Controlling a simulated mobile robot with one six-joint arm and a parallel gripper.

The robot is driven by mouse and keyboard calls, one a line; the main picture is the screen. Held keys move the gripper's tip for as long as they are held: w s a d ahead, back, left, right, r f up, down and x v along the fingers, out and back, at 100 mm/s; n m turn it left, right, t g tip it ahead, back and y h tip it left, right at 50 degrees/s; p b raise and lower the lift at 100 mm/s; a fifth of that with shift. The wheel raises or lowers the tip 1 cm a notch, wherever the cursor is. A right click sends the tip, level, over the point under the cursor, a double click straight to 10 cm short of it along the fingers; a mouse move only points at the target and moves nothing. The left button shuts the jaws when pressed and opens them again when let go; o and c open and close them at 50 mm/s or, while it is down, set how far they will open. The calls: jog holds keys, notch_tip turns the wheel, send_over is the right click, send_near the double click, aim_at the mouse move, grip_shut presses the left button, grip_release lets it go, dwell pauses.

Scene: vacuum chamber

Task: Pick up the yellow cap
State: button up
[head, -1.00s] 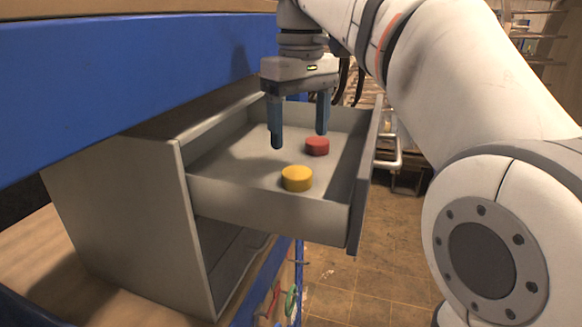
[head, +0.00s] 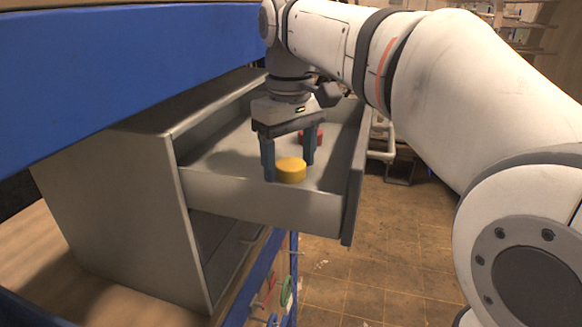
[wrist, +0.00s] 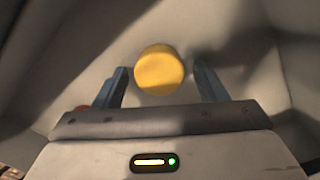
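The yellow cap (head: 290,170) is a short round disc lying on the floor of the open grey drawer, near its front wall in the head view. My gripper (head: 289,171) is open and points down over the drawer, its two blue fingers on either side of the cap in the picture. In the wrist view the yellow cap (wrist: 159,70) shows between and slightly beyond the fingertips of my gripper (wrist: 160,80), with gaps on both sides. The fingers do not appear to touch it.
A red cap (head: 312,136) lies farther back in the drawer, partly hidden by a finger. The drawer (head: 262,205) has raised walls around the cap and slides out of a grey cabinet (head: 120,210). A blue beam (head: 130,60) runs above the cabinet.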

jog(key=c, duration=0.9)
jog(key=shift+r, duration=0.1)
